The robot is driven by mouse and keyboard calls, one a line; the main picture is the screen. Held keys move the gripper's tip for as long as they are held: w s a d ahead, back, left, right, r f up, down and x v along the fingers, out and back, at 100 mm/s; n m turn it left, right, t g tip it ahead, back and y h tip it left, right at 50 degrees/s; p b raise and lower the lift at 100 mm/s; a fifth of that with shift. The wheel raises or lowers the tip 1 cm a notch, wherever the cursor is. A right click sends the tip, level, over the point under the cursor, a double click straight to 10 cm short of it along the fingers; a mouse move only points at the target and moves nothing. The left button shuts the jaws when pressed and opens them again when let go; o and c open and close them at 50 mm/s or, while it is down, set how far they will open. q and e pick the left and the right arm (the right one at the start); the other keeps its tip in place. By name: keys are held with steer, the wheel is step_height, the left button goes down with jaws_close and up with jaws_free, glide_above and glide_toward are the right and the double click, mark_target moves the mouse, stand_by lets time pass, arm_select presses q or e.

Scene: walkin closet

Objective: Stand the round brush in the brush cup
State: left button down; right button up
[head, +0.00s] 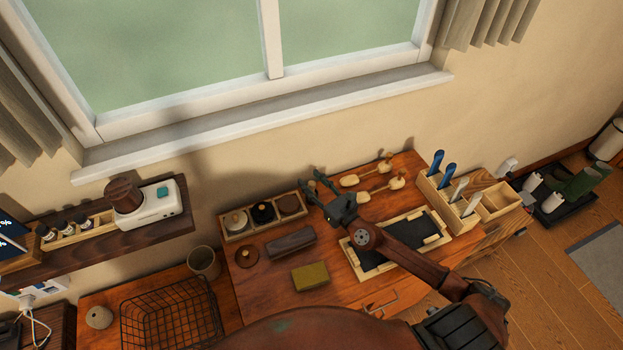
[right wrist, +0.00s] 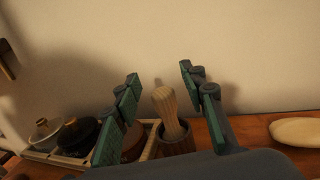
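In the right wrist view a pale wooden handle (right wrist: 167,108), which looks like the round brush, stands slightly tilted in a dark round cup (right wrist: 178,142). The cup looks like the brush cup, and the brush's lower end is hidden inside it. My right gripper (head: 311,179) is over the back of the wooden bench, at the right end of the three-part tray. Its green-padded fingers (right wrist: 160,76) are apart, with the handle showing between them and no visible contact. In the head view the gripper hides the cup and handle. My left gripper is not in view.
The three-part tray (head: 246,235) holds round knobbed pieces. A dark roll (head: 290,243), a yellow-green block (head: 310,277) and a framed black pad (head: 385,260) lie in front. Wooden shoe trees (head: 372,174) lie behind. A wire basket (head: 172,318) and a tan cup (head: 203,262) are left.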

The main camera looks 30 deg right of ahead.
step_height(320, 180, up, 10)
stand_by(0.6)
stand_by(0.9)
